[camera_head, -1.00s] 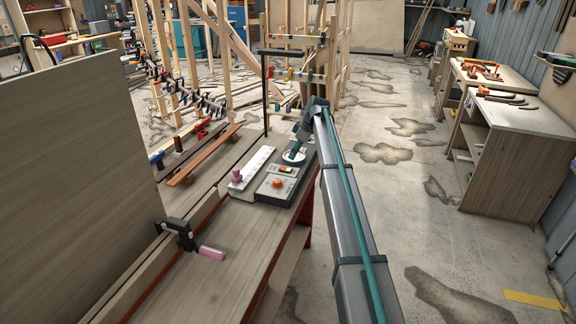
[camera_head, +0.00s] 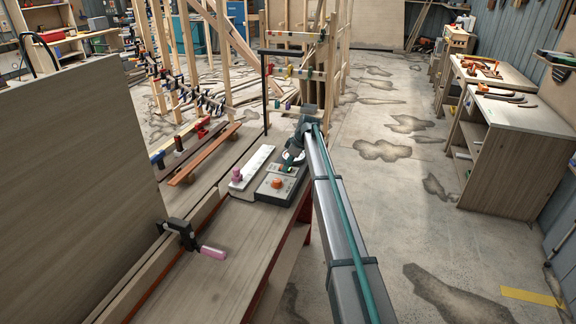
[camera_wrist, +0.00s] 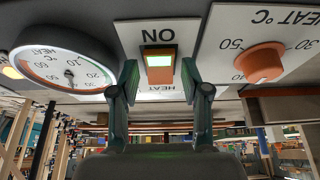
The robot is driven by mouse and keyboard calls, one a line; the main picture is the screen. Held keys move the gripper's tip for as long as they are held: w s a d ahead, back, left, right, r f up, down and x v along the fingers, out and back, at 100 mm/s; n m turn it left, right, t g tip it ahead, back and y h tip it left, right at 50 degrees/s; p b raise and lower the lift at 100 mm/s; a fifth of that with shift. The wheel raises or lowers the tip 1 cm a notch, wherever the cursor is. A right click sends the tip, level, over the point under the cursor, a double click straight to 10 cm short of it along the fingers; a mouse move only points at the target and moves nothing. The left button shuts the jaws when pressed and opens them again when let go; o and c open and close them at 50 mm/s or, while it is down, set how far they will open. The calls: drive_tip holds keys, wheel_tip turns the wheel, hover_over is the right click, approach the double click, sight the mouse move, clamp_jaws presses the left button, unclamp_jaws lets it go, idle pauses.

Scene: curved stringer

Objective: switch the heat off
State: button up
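The heat control box (camera_head: 268,194) stands on the bench in the head view, with an orange knob (camera_head: 277,183) on top. In the wrist view, a small rocker switch (camera_wrist: 159,66) with orange and pale parts sits beside an upside-down "ON" label. To its left is a round heat gauge (camera_wrist: 62,70); to its right is the orange heat knob (camera_wrist: 260,62) on a numbered plate. My gripper (camera_wrist: 160,76) is open, its two fingers apart on either side of the switch, with nothing between them but the switch. I cannot tell whether they touch the panel. In the head view, my gripper (camera_head: 289,163) hides the gauge.
A white strip with a pink knob (camera_head: 237,174) lies left of the box. A clamp with a pink handle (camera_head: 212,252) is nearer on the bench. A large wooden panel (camera_head: 75,190) stands at left.

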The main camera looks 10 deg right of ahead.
clamp_jaws()
drive_tip(key=shift+w+a+r+g+h, duration=0.1)
drive_tip(key=shift+w+a+g+h, duration=0.2)
drive_tip(key=shift+h, duration=0.4)
drive_tip(key=shift+s+g+h, duration=0.15)
drive_tip(key=shift+g+h, duration=0.25)
drive_tip(key=shift+h, duration=0.1)
drive_tip(key=shift+o, duration=1.8)
unclamp_jaws()
drive_tip(key=shift+r, duration=0.15)
